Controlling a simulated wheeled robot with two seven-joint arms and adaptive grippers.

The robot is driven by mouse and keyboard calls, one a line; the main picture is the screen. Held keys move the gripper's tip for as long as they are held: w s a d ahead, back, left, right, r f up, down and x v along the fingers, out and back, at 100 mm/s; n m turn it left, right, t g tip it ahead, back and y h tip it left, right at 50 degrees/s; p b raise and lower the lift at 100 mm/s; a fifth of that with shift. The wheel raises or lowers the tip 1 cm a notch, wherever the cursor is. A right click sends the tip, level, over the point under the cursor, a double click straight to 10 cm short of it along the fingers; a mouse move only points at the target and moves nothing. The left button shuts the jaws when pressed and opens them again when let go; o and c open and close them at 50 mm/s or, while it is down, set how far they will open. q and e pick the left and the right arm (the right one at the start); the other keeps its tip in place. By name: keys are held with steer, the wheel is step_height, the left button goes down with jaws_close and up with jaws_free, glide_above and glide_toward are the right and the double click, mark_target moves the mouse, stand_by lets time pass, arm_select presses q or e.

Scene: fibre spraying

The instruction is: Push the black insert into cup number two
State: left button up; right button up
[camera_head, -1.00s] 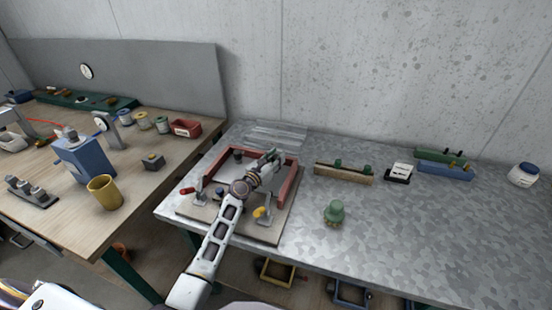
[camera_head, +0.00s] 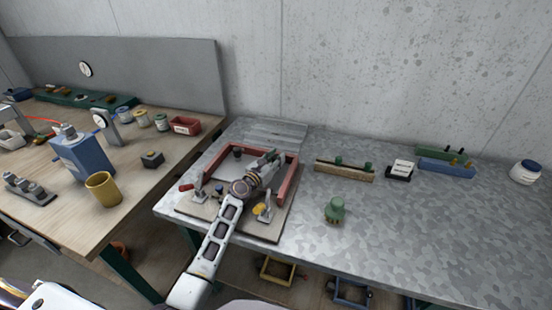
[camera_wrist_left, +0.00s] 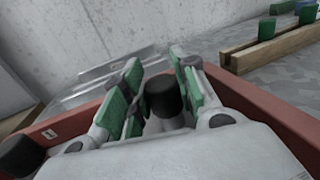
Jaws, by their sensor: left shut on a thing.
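My left gripper (camera_head: 270,161) is over the right part of the red-walled fixture (camera_head: 287,183) on the metal table. In the left wrist view, the green-padded fingers (camera_wrist_left: 155,92) stand on either side of a black cylindrical insert (camera_wrist_left: 163,96) and are shut on it. Another dark round piece (camera_wrist_left: 20,156) shows at the lower left of that view. In the head view a dark piece (camera_head: 238,152) stands at the fixture's back. My right gripper is not in view.
Clamps with a red handle (camera_head: 186,187) and a yellow knob (camera_head: 259,209) stand at the fixture's front. A wooden rack (camera_head: 344,172), a green knobbed piece (camera_head: 334,210) and a white jar (camera_head: 525,172) are to the right. The table's front right is clear.

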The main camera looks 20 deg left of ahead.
mark_target(274, 160)
arm_select(q)
steer(key=o, duration=1.1)
steer(key=shift+s+a, duration=0.2)
steer(key=shift+s, duration=0.45)
steer(key=shift+v, duration=3.1)
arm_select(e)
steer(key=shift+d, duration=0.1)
arm_select(q)
steer(key=shift+r, duration=0.1)
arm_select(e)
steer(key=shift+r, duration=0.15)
arm_select(q)
step_height(274, 160, up, 9)
steer(key=p, duration=0.9)
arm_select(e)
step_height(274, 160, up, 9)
arm_select(q)
steer(key=shift+r+p, duration=0.45)
steer(key=shift+p, duration=0.15)
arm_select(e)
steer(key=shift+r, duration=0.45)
